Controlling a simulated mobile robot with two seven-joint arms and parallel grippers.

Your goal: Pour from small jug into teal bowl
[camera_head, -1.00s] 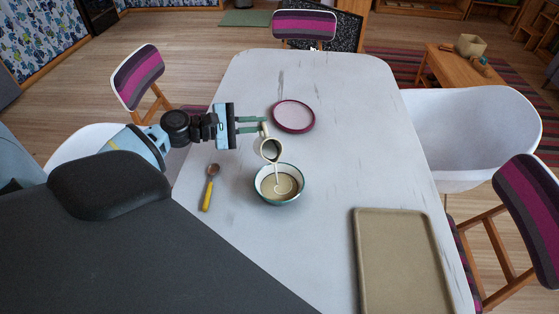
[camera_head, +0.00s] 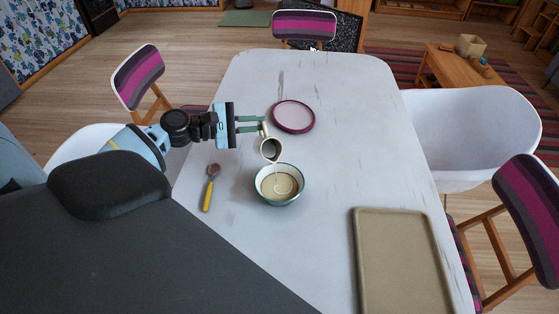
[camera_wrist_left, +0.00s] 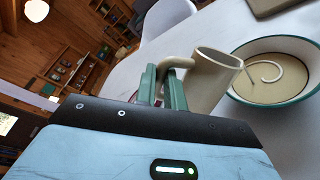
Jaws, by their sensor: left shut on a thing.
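The small cream jug (camera_head: 271,150) is tipped over the far rim of the teal bowl, its mouth facing the bowl. A very thin pale stream shows below its lip. The teal bowl (camera_head: 298,192) stands on the table and holds cream-coloured liquid with a curl on its surface. My left gripper (camera_head: 262,124) is shut on the jug's handle. In the left wrist view the green fingers (camera_wrist_left: 163,86) grip the handle of the jug (camera_wrist_left: 208,80), and the bowl (camera_wrist_left: 290,99) lies just to its right. My right gripper is not in view.
A spoon with a yellow handle (camera_head: 208,196) lies left of the bowl. A magenta-rimmed plate (camera_head: 294,116) lies beyond the jug. A beige tray (camera_head: 401,262) lies at the near right. The right-middle of the white table (camera_head: 358,150) is clear.

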